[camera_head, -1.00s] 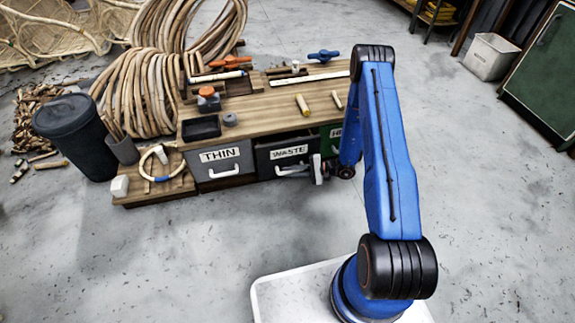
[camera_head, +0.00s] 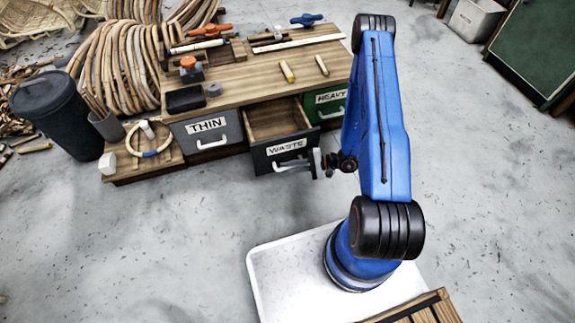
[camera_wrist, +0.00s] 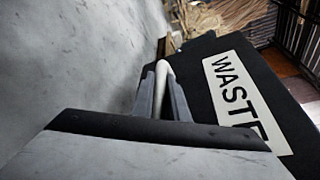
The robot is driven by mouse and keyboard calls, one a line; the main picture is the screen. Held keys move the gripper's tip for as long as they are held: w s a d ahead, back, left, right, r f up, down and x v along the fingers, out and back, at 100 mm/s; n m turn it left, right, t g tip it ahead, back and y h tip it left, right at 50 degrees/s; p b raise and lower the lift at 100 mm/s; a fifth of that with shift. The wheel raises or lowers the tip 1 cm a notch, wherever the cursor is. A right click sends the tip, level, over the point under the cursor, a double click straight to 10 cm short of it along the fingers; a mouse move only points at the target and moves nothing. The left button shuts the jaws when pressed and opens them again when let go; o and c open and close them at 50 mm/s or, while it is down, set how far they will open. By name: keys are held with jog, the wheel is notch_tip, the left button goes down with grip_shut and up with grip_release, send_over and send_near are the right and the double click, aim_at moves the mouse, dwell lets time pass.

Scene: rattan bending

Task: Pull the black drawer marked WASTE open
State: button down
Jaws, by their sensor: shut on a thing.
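The black WASTE drawer (camera_head: 286,152) stands pulled out from the wooden bench, between the THIN and HEAVY drawers. Its wooden inside shows and looks empty. My gripper (camera_head: 316,163) is at the right part of its white handle (camera_head: 288,165). In the wrist view my gripper (camera_wrist: 162,98) has its two grey fingers on either side of the white handle bar (camera_wrist: 164,72), shut on it. The drawer's black front with the white WASTE label (camera_wrist: 238,95) lies just to the right of the fingers.
The grey THIN drawer (camera_head: 208,133) and green HEAVY drawer (camera_head: 330,104) are shut on either side. The bench top (camera_head: 245,82) carries clamps and short rods. A dark bin (camera_head: 58,115) stands at the left. Grey floor in front of the drawers is clear.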

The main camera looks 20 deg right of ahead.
jog(key=c, duration=1.7)
grip_release()
jog(key=shift+d, duration=0.1)
jog(key=shift+d, duration=0.1)
jog(key=v, duration=1.7)
jog(key=shift+s, duration=0.1)
